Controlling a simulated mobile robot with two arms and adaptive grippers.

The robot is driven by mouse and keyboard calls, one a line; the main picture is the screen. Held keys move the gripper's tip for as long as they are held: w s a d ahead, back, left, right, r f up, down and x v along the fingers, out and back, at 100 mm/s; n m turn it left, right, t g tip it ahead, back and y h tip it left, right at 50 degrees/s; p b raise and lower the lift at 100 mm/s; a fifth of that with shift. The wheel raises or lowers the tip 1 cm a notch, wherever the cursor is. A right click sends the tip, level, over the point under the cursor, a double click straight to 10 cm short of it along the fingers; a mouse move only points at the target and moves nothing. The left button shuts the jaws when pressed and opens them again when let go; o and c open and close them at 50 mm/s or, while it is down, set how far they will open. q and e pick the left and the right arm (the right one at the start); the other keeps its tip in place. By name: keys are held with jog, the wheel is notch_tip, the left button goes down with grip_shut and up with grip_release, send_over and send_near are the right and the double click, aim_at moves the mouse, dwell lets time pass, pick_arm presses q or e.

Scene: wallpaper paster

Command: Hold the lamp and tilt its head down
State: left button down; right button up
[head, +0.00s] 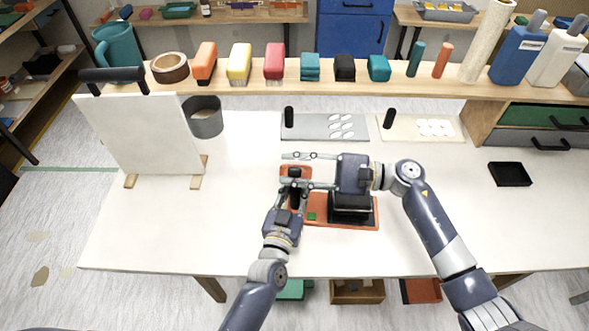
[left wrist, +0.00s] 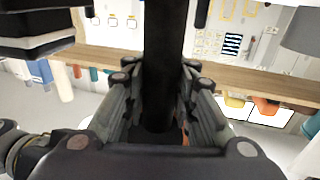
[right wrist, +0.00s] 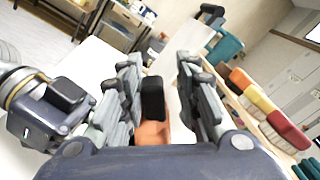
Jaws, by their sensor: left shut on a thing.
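The lamp has an orange base (head: 345,222) with a small green square on it, lying on the white table. Its black post (left wrist: 165,60) stands upright between the fingers of my left gripper (head: 293,187), which is shut on it. The dark blocky head (head: 352,208) is over the base's right part, below my right gripper's body; it also shows at the upper left in the left wrist view (left wrist: 35,30). My right gripper (head: 290,169) is open, fingers pointing left. In the right wrist view, a black-topped orange part (right wrist: 152,100) shows between its separated fingers; contact is unclear.
A white panel on feet (head: 140,135) and a grey cup (head: 205,120) stand at left. Two flat trays (head: 325,126) (head: 420,128) lie behind the lamp. A black box (head: 509,174) is at right. A wooden shelf (head: 300,87) with several brushes runs along the back.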

jog(key=shift+d+f, duration=0.1)
jog(key=shift+f, duration=0.15)
jog(key=shift+d, duration=0.2)
jog(key=s+d, duration=0.1)
jog(key=d, duration=1)
jog(key=shift+s+d, duration=0.2)
jog(key=shift+d, duration=0.05)
jog(key=shift+r, duration=0.1)
